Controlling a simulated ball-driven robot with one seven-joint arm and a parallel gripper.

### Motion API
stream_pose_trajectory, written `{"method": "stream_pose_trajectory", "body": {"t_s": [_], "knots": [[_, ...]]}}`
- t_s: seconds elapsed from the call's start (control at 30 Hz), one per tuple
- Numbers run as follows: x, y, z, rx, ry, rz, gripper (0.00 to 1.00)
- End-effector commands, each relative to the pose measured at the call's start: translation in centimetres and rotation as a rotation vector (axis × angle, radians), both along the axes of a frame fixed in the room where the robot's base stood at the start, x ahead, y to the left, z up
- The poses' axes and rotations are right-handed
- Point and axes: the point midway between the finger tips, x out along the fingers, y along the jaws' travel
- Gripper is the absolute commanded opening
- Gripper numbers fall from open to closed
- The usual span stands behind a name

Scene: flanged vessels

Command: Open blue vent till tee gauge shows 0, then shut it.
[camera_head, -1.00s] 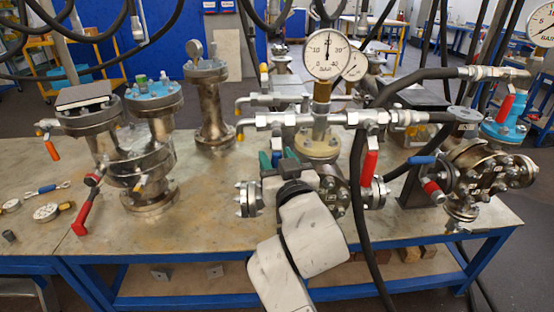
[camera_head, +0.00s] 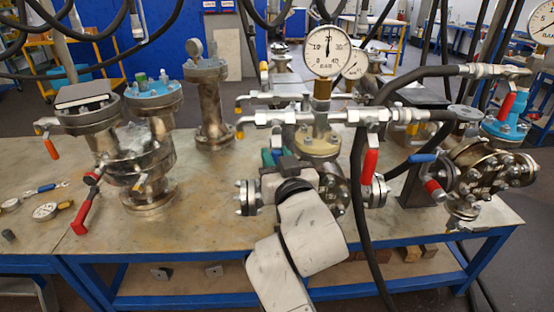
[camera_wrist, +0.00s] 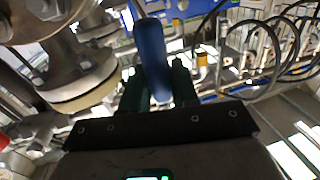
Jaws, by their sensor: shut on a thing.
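A blue lever handle (camera_wrist: 152,55) stands between the green fingers of my gripper (camera_wrist: 158,82) in the wrist view, and the gripper is shut on it. In the head view my gripper (camera_head: 276,157) is at the left of the middle flanged vessel (camera_head: 318,145), with a little blue showing at its fingers. The valve body under the handle is mostly hidden by my wrist. A round bar gauge (camera_head: 327,52) stands on a brass stem above that vessel. Its needle points about straight up, near the 20 mark; the exact reading is too small to tell.
A red-handled valve (camera_head: 370,165) and a thick black hose (camera_head: 357,200) are just right of my gripper. A left vessel (camera_head: 150,165) has a pale haze before it. Another blue-handled valve (camera_head: 423,159) is at right.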

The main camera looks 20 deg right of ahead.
Motion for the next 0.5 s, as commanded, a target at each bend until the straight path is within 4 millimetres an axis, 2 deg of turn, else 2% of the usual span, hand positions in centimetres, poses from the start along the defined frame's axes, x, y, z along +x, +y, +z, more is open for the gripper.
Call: {"method": "stream_pose_trajectory", "body": {"t_s": [0.27, 0.5], "knots": [[0.3, 0.9, -0.5, 0.155, -0.055, 0.002, 0.0], [0.6, 2.1, -0.2, 0.365, -0.125, 0.004, 0.0]]}}
